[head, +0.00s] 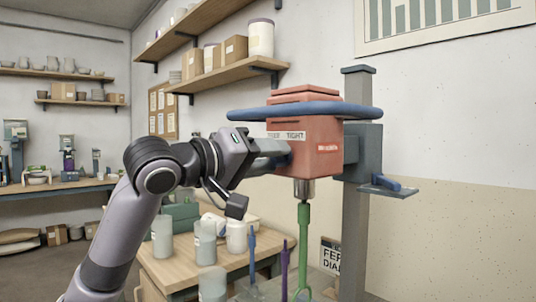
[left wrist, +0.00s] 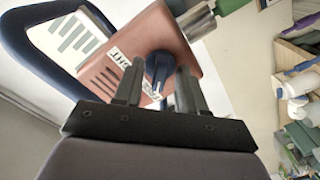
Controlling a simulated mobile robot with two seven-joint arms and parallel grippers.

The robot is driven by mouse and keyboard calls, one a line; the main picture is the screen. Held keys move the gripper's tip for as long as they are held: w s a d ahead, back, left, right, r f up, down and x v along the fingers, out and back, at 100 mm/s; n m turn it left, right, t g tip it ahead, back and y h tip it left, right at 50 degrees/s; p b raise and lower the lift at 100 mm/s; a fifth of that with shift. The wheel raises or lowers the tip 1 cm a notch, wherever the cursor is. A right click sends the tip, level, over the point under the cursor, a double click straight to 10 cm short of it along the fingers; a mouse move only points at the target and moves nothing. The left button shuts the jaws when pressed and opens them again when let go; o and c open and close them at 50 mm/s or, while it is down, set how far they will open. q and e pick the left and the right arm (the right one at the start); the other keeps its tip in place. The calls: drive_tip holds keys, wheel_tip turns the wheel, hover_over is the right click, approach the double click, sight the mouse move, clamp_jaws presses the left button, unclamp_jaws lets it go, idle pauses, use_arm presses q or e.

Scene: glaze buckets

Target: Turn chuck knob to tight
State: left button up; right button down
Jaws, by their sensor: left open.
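The red mixer head (head: 318,140) carries a white label reading TIGHT (head: 287,135), its left part cut off by my gripper. The blue chuck knob (left wrist: 159,68) shows in the left wrist view on the red face, between my fingers. The metal chuck (head: 304,188) below holds a green shaft (head: 303,240). My right gripper is out of view.
A blue ring-shaped handle (head: 250,113) surrounds the mixer head. A grey column (head: 355,230) stands behind it. A wooden table (head: 180,268) bears several pale jars (head: 205,242). Blue (head: 252,255) and purple (head: 284,265) rods stand near the green shaft.

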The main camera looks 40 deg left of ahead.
use_arm(q)
clamp_jaws()
